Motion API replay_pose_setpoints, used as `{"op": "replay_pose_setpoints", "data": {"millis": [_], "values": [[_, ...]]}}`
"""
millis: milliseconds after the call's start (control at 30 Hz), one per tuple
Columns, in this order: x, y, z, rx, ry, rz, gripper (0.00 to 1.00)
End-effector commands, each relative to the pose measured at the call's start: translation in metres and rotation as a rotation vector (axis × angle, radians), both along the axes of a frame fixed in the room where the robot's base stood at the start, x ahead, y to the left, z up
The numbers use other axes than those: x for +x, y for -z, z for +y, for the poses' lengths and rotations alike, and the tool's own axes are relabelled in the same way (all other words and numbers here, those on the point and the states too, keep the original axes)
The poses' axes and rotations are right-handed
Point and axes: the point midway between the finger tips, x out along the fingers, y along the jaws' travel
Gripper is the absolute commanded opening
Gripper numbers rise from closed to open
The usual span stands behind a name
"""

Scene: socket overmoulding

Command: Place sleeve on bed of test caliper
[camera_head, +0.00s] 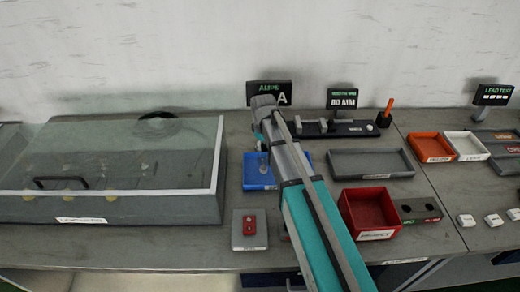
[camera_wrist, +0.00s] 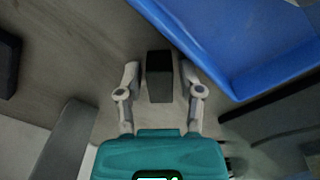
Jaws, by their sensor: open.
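The test caliper (camera_head: 345,129) is a long dark fixture with grey blocks on it, at the back of the bench below the 80 MM sign. My gripper (camera_wrist: 160,70) is open in the wrist view. A dark rectangular block (camera_wrist: 159,76) shows between its two fingers, with gaps at both sides; I cannot tell what it is or how far below it lies. I cannot make out the sleeve with certainty. A small pale piece (camera_head: 263,168) shows in the blue tray (camera_head: 258,184).
The blue tray's edge (camera_wrist: 222,84) is close on the right in the wrist view. A lidded glass case (camera_head: 110,205) stands left. A grey tray (camera_head: 370,162), a red bin (camera_head: 368,210) and an orange rod (camera_head: 389,106) are right of my arm. A red button box (camera_head: 249,228) sits in front.

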Motion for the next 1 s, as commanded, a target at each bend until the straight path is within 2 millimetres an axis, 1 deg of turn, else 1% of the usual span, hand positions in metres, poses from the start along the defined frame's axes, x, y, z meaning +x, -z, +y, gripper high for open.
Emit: {"op": "replay_pose_setpoints", "data": {"millis": [333,367,400,467,600,633,1000], "values": [[0.0,-0.0001,-0.0001,0.0,0.0,0.0,0.49],[0.0,-0.0001,-0.0001,0.0,0.0,0.0,0.47],[0.0,-0.0001,-0.0001,0.0,0.0,0.0,0.39],[0.0001,-0.0001,-0.0002,0.0,0.0,0.0,0.28],[0.0,-0.0001,-0.0003,0.0,0.0,0.0,0.02],[0.0,-0.0001,-0.0003,0.0,0.0,0.0,0.0],[0.0001,-0.0019,-0.0005,0.0,0.001,0.0,0.0]]}}
